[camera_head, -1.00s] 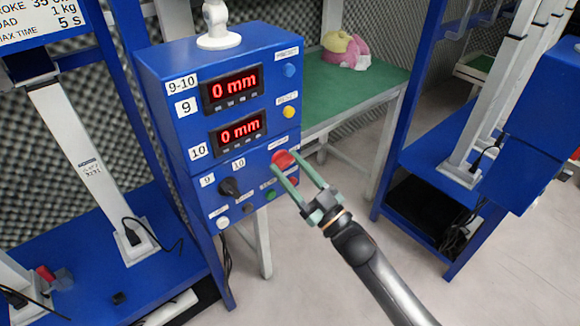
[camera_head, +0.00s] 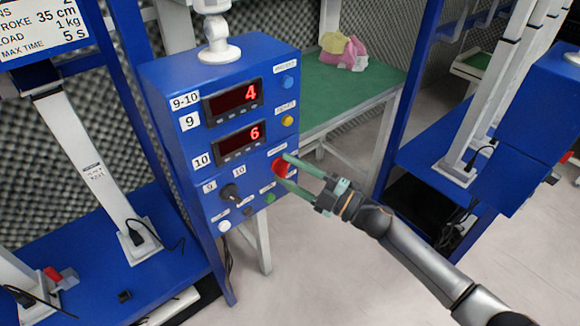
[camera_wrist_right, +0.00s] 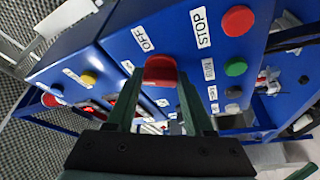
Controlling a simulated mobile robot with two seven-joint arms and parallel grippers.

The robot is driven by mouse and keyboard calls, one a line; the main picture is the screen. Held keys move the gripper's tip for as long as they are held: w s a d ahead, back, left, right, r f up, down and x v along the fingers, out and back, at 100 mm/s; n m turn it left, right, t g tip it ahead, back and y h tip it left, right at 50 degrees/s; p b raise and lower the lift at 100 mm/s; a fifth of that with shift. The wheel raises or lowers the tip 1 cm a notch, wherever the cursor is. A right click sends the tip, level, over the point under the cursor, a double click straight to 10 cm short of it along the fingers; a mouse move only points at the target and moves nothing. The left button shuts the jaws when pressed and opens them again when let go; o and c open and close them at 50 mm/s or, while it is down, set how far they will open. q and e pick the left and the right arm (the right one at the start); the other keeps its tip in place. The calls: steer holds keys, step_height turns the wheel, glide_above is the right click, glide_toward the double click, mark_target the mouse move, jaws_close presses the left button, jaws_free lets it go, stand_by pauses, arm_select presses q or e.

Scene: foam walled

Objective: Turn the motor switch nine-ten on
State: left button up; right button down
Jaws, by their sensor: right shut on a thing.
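A blue control box (camera_head: 180,75) stands in the head view with a label 9-10 at its upper left. A red switch knob (camera_head: 280,167) is on the right of its front. My right gripper (camera_head: 284,169) is shut on this red knob, one finger above and one below. In the wrist view the red knob (camera_wrist_right: 160,70) sits between the two green fingers, and an OFF label (camera_wrist_right: 142,38) is beside it. The upper display (camera_head: 233,99) shows 4 and the lower display (camera_head: 240,141) shows 6, both in red. My left gripper is not in view.
A black selector knob (camera_head: 230,191) is left of the red knob. A white button (camera_head: 224,225), a green button (camera_head: 270,198), a yellow button (camera_head: 287,121) and a blue button (camera_head: 288,82) are on the same face. A green-topped table (camera_head: 345,85) stands behind.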

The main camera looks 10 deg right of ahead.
steer(key=shift+r+n+g+p, duration=0.2)
steer(key=shift+n+g+p, duration=0.25)
steer(key=shift+n, duration=0.55)
steer(key=shift+n+g+h+p, duration=0.3)
steer(key=shift+n+p, duration=0.25)
steer(key=shift+n, duration=0.25)
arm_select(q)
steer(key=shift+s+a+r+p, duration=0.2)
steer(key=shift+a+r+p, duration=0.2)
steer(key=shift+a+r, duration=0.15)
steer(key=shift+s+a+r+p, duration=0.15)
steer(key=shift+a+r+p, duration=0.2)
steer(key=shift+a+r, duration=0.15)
arm_select(e)
steer(key=shift+n+g+h, duration=0.25)
steer(key=shift+n+h, duration=0.05)
steer(key=shift+n, duration=0.8)
steer(key=shift+f, duration=0.1)
steer(key=shift+c, duration=1.4)
jaws_free()
